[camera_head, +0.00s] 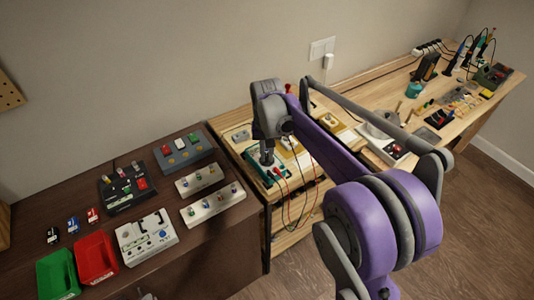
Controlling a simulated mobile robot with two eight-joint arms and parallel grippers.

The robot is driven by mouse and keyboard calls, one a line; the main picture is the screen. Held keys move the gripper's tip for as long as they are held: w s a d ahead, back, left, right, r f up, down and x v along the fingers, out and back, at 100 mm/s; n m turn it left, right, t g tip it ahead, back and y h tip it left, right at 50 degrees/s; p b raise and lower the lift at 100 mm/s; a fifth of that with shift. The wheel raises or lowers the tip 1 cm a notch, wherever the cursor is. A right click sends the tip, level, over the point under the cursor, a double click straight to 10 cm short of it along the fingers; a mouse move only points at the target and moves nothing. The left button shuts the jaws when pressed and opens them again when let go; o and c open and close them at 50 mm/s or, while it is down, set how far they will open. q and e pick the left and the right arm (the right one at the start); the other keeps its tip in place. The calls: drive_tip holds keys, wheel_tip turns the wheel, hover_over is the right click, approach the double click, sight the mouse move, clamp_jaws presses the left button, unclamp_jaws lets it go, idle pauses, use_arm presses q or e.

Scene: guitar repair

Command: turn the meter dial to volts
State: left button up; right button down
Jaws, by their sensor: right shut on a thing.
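The meter (280,174) is a green-teal box on the light wooden bench, in the middle of the view. Red and black leads run from it down over the bench's front edge. My right gripper (267,158) points down onto the meter, shut on its dial. The gripper and arm hide the dial, so its setting cannot be read. My left gripper is not clearly in view.
On the dark bench at left are a green bin (58,274), a red bin (95,258), a white box (146,238) and several pedals. My right arm crosses the light bench. Tools and a soldering area (460,100) lie at the far right.

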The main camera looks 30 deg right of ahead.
sight(267, 159)
idle(0.3)
drive_tip(key=c, duration=0.9)
unclamp_jaws()
drive_tip(key=shift+o, duration=0.2)
wheel_tip(267, 159, up, 11)
drive_tip(key=shift+p, duration=0.35)
drive_tip(key=shift+a+f, duration=0.1)
